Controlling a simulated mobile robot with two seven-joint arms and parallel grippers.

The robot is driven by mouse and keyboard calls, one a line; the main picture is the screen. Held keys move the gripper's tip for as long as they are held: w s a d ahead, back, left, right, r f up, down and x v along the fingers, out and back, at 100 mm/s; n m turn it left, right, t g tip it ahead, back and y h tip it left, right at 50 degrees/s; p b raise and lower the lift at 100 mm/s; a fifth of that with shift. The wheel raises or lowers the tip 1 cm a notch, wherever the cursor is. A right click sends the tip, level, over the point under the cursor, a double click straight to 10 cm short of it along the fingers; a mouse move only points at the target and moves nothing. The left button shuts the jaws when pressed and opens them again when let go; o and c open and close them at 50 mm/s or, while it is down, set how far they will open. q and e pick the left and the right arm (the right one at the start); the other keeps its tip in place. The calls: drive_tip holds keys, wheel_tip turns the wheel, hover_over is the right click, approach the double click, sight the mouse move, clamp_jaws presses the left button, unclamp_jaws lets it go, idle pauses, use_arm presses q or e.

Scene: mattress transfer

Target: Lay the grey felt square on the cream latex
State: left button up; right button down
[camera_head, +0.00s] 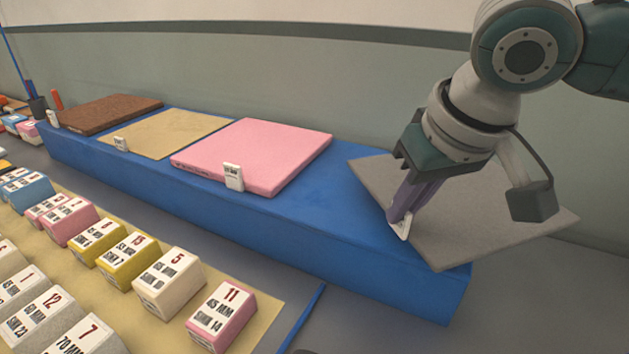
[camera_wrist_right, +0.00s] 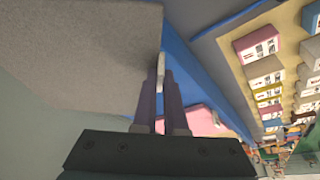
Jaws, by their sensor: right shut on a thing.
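The grey felt square (camera_head: 480,225) is a flat grey sheet at the right end of the blue bench in the head view, reaching out past the bench's end. It fills the upper left of the wrist view (camera_wrist_right: 75,50). My right gripper (camera_head: 398,212) is shut on its left edge, by a white tag (camera_head: 402,228); the fingers also show in the wrist view (camera_wrist_right: 158,85). I cannot tell whether the felt touches the bench. The cream latex (camera_head: 170,132) appears to be the thin cream-tan slab lying flat on the bench, well left of the gripper. My left gripper is out of view.
A thick pink slab (camera_head: 255,152) with a white tag lies between the cream slab and the felt. A brown slab (camera_head: 110,113) lies farther left. The blue bench (camera_head: 330,225) is bare right of the pink slab. Several labelled blocks (camera_head: 222,315) stand in front.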

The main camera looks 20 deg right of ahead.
drive_tip(key=shift+f, duration=2.05)
drive_tip(key=c, duration=1)
unclamp_jaws()
